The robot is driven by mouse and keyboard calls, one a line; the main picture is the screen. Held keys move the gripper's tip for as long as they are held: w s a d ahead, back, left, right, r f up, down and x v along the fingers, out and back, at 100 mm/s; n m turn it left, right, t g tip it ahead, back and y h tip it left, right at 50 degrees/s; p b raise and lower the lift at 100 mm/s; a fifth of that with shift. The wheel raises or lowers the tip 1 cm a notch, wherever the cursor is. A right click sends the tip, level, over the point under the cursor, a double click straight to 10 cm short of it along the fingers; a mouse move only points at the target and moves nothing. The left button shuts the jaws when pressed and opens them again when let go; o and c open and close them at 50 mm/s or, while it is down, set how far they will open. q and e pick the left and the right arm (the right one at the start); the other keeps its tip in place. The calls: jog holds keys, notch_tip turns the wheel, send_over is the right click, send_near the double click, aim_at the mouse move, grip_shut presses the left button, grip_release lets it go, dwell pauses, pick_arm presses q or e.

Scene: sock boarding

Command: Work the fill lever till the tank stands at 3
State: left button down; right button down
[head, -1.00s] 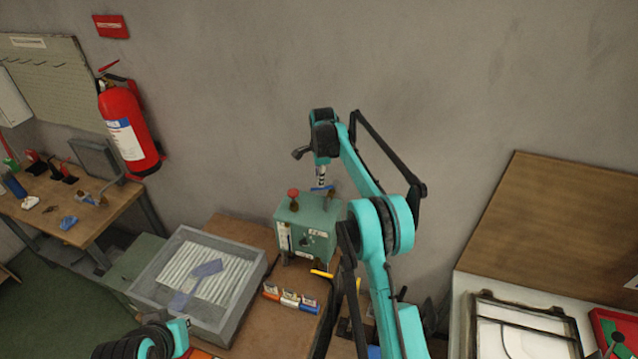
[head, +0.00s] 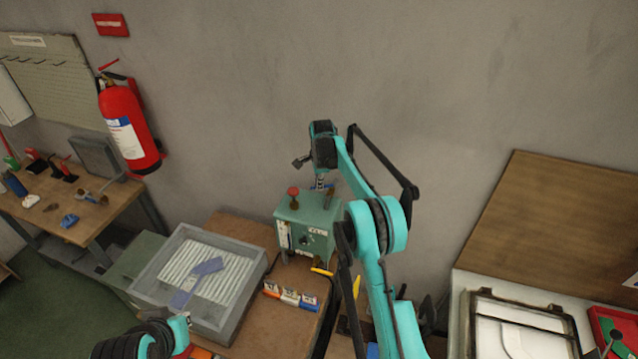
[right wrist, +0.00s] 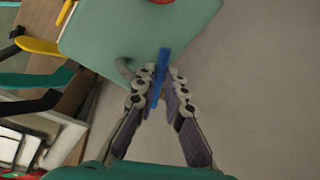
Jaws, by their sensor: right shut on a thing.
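The green tank box (head: 318,222) stands on the wooden bench, with a red knob (head: 293,192) on top and a pale upright gauge strip (head: 284,236) on its front left edge. The gauge's level is too small to read. My right gripper (head: 321,184) is over the back right of the box. In the right wrist view its fingers (right wrist: 157,84) are shut on the blue fill lever (right wrist: 161,65), beside the green top (right wrist: 120,35). A grey curved piece (right wrist: 124,70) shows left of the fingers. My left arm's end is at the bottom left; its gripper is out of view.
A grey tray (head: 232,315) with a ribbed white floor and blue flat pieces (head: 207,266) stands left of the box. Small orange, white and blue blocks (head: 290,297) lie in front. A yellow handle (head: 322,271) sticks out near the box. A fire extinguisher (head: 128,130) hangs on the wall.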

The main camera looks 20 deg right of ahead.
jog(key=shift+w, duration=0.1)
jog(key=shift+w+m+b, duration=0.25)
jog(key=shift+m, duration=0.4)
jog(key=shift+w+m+b, duration=0.2)
jog(key=shift+m+b, duration=0.05)
jog(key=shift+m, duration=0.4)
jog(key=shift+w+d+m+h, duration=0.15)
jog(key=shift+w+m+h, duration=0.15)
jog(key=shift+m, duration=0.5)
jog(key=shift+w+d+m+h, duration=0.1)
jog(key=shift+w+m+h, duration=0.15)
jog(key=shift+m, duration=0.55)
jog(key=c, duration=1.6)
grip_release()
jog(key=v, duration=1.2)
jog(key=shift+w, duration=0.2)
